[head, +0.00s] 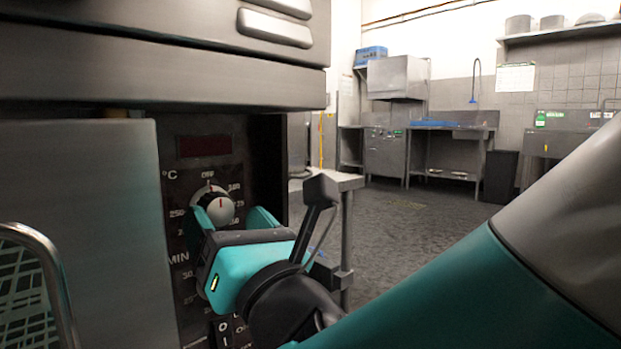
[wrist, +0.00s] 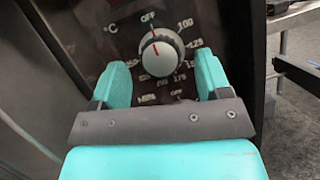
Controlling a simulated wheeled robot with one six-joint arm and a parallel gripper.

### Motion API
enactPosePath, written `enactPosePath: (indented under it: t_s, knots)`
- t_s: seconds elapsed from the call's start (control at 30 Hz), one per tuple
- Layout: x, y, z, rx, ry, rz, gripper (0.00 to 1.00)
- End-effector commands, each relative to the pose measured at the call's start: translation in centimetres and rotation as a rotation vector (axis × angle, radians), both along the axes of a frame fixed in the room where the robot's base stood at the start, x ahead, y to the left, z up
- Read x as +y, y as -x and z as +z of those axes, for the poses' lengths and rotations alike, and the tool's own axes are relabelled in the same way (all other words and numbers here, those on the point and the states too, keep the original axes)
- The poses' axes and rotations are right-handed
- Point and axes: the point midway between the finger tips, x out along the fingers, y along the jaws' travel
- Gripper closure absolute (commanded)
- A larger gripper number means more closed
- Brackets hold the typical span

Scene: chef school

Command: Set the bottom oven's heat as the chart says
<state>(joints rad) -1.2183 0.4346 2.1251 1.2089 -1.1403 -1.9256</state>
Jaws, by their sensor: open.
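The oven control panel (head: 176,240) holds a round white-and-black heat knob (head: 215,205) marked °C, also in the wrist view (wrist: 162,52). Its dial reads OFF at the top, then 100, 125, 175 and on around. The knob's thin red line seems to point up near OFF. My gripper (head: 231,219) is open, its teal fingers on either side of the knob in the wrist view (wrist: 162,74); I see no clear contact. A MIN dial below is mostly hidden by my gripper. A white sheet (head: 515,77) hangs on the far wall, too small to read.
A dark display (head: 204,145) sits above the knob. A grey oven front (head: 85,205) and a wire rack (head: 45,262) are at left. A metal upper unit (head: 170,65) overhangs the panel. A steel table (head: 345,182) stands right of it; open floor (head: 420,225) lies beyond.

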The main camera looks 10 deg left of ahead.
Motion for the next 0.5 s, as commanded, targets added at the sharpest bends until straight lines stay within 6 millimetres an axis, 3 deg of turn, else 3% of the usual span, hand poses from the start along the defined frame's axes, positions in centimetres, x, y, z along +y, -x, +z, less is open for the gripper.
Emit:
enactPosePath:
  t_s: [0.2,0.5]
  knots:
    - [1.3,-1.3,0.8,0.000,0.001,-0.001,0.30]
    - [1.4,-1.5,0.7,0.000,0.001,0.000,0.30]
